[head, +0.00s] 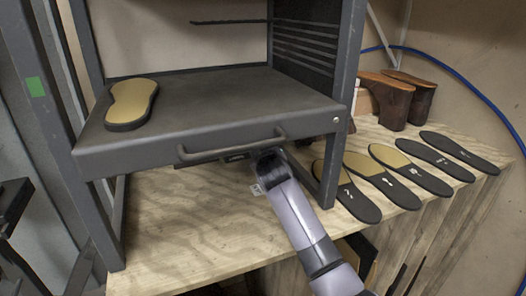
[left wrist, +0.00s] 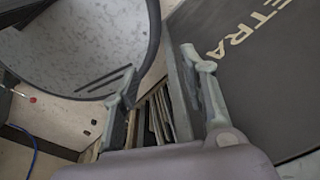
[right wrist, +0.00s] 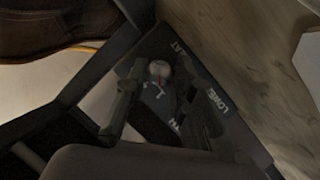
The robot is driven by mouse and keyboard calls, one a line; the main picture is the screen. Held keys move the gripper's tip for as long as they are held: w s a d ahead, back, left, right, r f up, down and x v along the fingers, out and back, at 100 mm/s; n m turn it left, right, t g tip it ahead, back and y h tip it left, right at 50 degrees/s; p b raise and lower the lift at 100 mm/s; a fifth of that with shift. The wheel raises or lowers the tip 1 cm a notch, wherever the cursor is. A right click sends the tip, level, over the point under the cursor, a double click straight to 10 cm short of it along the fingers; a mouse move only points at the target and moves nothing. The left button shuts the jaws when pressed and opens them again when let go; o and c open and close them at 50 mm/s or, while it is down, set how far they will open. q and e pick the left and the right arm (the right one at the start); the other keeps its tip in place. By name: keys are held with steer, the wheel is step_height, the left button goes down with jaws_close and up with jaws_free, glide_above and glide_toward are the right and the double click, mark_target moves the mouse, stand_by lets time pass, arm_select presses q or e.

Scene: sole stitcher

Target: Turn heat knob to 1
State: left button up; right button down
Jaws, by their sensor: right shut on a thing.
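The heat knob (right wrist: 160,70) is a small round light-coloured knob on a dark panel (right wrist: 95,100) in the right wrist view. White lettering, partly hidden, runs around it; I can make out part of "HEAT" and "LOWE". My right gripper (right wrist: 162,82) is shut on the knob, one finger on each side. In the head view my right gripper (head: 266,158) reaches under the machine's front edge, and the knob is hidden there. The knob's setting is not clearly readable. My left gripper (left wrist: 158,66) is open and empty in the left wrist view, and outside the head view.
The machine's grey tray (head: 215,105) has a handle (head: 235,150) just above my right gripper. A tan sole (head: 130,102) lies on it. Several soles (head: 388,180) and brown heeled pieces (head: 388,98) sit to the right on the wooden bench (head: 195,225).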

stand_by(0.4)
steer(key=c, duration=1.4)
jaws_free()
steer(key=shift+o, duration=0.2)
steer(key=v, duration=1.2)
steer(key=shift+s+a+f, duration=0.1)
steer(key=shift+f, duration=0.05)
